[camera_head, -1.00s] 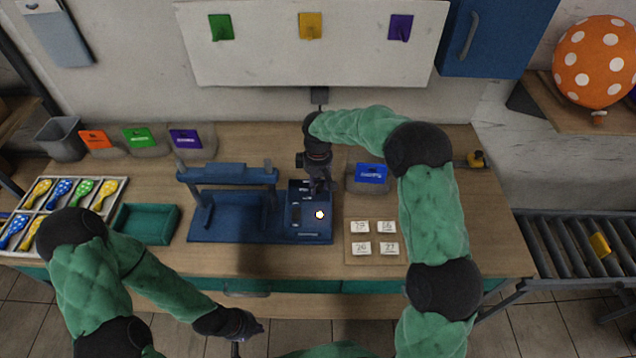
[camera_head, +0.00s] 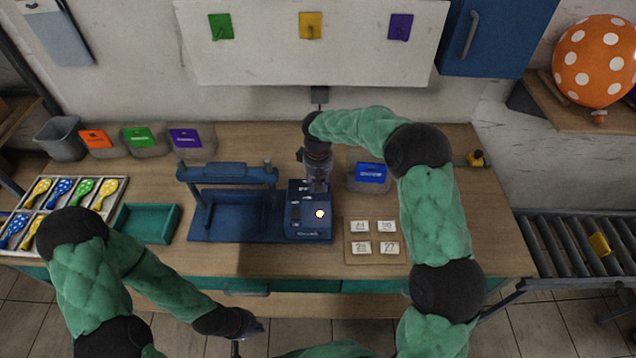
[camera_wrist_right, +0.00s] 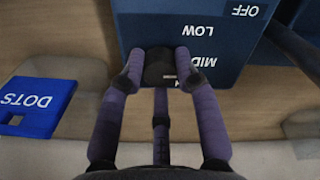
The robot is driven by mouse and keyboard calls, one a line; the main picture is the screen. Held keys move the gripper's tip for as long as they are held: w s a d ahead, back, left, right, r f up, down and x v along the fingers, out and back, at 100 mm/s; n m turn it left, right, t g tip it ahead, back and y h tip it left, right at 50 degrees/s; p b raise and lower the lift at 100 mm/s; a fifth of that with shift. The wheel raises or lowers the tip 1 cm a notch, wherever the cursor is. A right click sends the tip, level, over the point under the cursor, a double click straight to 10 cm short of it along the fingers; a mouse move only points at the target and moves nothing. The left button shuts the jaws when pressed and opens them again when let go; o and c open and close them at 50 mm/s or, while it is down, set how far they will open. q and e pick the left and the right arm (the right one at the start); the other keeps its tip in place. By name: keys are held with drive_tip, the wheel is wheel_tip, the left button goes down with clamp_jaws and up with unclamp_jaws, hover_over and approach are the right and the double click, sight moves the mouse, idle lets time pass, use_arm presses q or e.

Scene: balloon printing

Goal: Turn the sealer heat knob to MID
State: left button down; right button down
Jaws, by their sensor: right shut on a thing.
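The blue sealer (camera_head: 232,222) stands on the table, with its control box (camera_head: 309,225) at its right end. In the right wrist view the box (camera_wrist_right: 245,50) carries the words OFF, LOW and MID, seen upside down. The black heat knob (camera_wrist_right: 158,66) sits at the box's edge, with a pale mark on its right side near MID. I cannot tell exactly which label the mark meets. My right gripper (camera_wrist_right: 160,72) is shut on the knob, one finger on either side; it also shows over the box in the head view (camera_head: 318,186). My left gripper (camera_head: 250,325) hangs in front of the table, its jaws unclear.
A blue DOTS card (camera_wrist_right: 38,106) stands in a holder right of the sealer; it also shows in the head view (camera_head: 371,173). A board with numbered white tiles (camera_head: 374,262) lies front right. A green tray (camera_head: 147,223) and balloon rack (camera_head: 105,212) are left.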

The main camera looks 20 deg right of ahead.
drive_tip(key=c, duration=0.9)
unclamp_jaws()
drive_tip(key=shift+r, duration=0.1)
wheel_tip(320, 180, up, 12)
